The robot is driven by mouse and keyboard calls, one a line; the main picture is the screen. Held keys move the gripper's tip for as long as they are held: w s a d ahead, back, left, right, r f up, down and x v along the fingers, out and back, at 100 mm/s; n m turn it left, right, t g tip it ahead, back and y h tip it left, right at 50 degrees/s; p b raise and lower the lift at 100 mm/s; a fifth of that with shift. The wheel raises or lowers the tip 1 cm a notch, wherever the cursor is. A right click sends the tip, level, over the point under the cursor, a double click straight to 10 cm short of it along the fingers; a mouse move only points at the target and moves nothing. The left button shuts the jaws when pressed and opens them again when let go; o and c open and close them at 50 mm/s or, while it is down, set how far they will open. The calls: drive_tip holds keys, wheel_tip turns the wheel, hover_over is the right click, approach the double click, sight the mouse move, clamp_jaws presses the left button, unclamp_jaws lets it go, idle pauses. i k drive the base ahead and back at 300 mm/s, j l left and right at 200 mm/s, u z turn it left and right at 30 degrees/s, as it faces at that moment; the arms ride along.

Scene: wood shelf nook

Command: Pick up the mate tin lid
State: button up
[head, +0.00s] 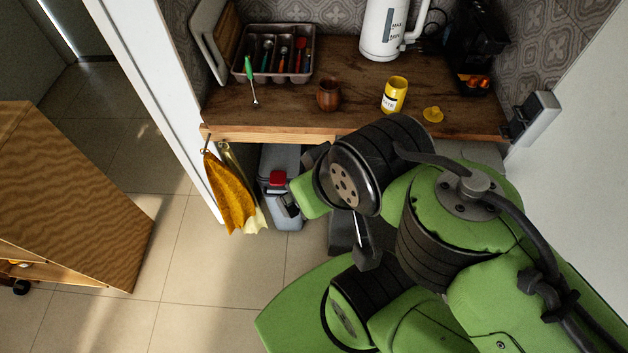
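The yellow mate tin lid (432,115) lies on the wooden shelf, near its front edge at the right, with a small knob on it. The yellow mate tin (395,94) with a white label stands upright just left of the lid, apart from it. My gripper (284,206) is below and in front of the shelf, far to the left of the lid. It is small and dark against the grey bin, so its fingers are not clear. Nothing covers the lid.
A brown cup (328,95), a green-handled spoon (251,82) and a cutlery tray (299,68) are on the left of the shelf. A white kettle (382,30) and a black machine (474,45) stand behind. Yellow cloths (229,192) hang below the shelf edge.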

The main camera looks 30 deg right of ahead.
sight(434, 115)
drive_tip(key=z, duration=1.5)
